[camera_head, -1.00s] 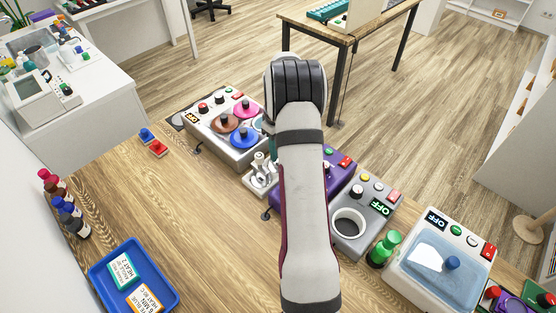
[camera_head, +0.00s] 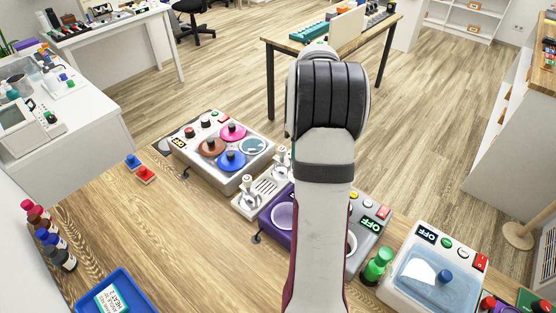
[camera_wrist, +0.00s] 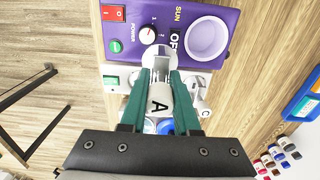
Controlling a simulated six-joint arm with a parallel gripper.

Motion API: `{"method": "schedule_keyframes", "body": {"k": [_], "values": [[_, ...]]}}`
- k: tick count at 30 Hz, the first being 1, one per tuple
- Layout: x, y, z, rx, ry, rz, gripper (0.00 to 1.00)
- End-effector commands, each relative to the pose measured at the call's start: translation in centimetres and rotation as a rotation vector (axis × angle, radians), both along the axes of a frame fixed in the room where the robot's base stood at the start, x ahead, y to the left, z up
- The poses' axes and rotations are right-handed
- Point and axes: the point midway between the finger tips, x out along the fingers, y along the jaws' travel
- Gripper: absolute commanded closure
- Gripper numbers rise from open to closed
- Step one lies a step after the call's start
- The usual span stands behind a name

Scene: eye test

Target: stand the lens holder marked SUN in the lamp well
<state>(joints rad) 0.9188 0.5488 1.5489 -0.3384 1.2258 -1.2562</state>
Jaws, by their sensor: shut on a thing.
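The purple lamp box (camera_head: 268,217) stands left of my arm in the head view. Its round pale well (camera_head: 284,216) is empty. In the wrist view the box (camera_wrist: 126,48) is marked SUN and its well (camera_wrist: 207,38) shows at the top right. My gripper (camera_wrist: 160,74) is shut on a white holder (camera_wrist: 159,97) that bears a black letter A; no SUN mark shows on it. The holder is near the lamp box's edge, apart from the well. In the head view my arm hides the gripper and the holder.
A white rack (camera_head: 267,187) with white holders stands left of the lamp box. A plate box (camera_head: 195,160) with coloured discs lies farther left. A grey box (camera_head: 372,229), a green bottle (camera_head: 377,266) and a water bath (camera_head: 408,278) are at the right. The front-left bench is mostly clear.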

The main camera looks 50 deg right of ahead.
Motion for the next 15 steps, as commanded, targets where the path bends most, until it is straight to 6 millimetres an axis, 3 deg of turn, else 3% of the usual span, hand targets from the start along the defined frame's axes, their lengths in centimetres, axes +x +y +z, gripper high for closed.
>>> {"method": "schedule_keyframes", "body": {"k": [5, 12, 15], "values": [[-1.8, 0.5, 1.1, 0.002, 0.001, 0.002, 1.0], [-2.9, 7.2, 0.4, 0.002, 0.001, 0.005, 1.0], [-3.2, 8.5, 0.0, 0.002, 0.001, 0.001, 1.0]]}}
